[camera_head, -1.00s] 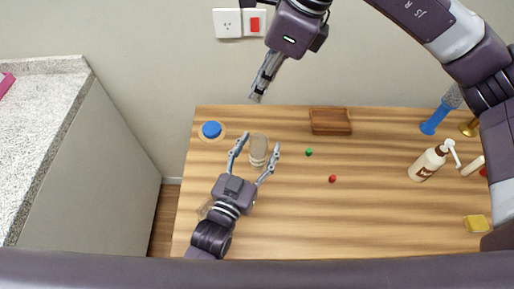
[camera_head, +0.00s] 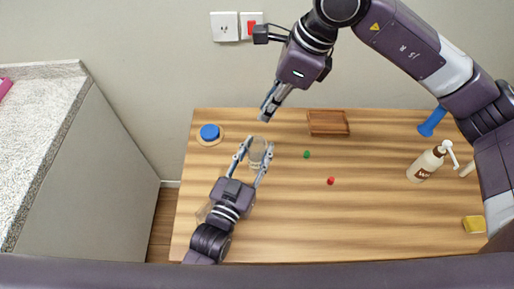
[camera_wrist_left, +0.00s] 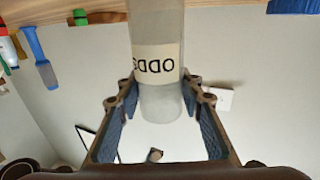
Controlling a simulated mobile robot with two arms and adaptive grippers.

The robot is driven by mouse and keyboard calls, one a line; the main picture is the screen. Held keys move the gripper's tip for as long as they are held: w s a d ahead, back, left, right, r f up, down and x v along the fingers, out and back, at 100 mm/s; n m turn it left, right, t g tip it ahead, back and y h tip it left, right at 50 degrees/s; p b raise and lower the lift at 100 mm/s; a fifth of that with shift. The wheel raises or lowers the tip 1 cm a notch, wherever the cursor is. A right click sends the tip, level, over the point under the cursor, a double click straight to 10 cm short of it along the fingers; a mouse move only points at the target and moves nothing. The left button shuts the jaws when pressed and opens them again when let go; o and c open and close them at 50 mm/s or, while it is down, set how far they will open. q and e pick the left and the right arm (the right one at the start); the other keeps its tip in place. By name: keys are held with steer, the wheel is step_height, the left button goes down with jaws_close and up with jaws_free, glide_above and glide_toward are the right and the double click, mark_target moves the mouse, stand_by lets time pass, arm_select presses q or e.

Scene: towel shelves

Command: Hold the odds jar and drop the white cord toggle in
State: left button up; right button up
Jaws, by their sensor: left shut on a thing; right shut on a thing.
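The odds jar (camera_head: 257,156) is a clear, upright jar at the left of the wooden table. In the left wrist view its cream "ODDS" label (camera_wrist_left: 157,63) faces me. My left gripper (camera_head: 257,147) is shut on the jar, with a finger on either side. My right gripper (camera_head: 266,117) is above and behind the jar, its fingers pointing down toward the jar's mouth but apart from it. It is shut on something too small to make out. I see no white cord toggle lying on the table.
A blue lid (camera_head: 209,132) sits on a round coaster at the back left. A brown tray (camera_head: 328,123) is at the back. A green piece (camera_head: 307,155) and a red piece (camera_head: 331,181) lie mid-table. A pump bottle (camera_head: 427,164) and yellow sponge (camera_head: 474,224) are at right.

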steer(key=shift+f, duration=2.65)
steer(key=o, duration=0.8)
steer(key=v, duration=1.2)
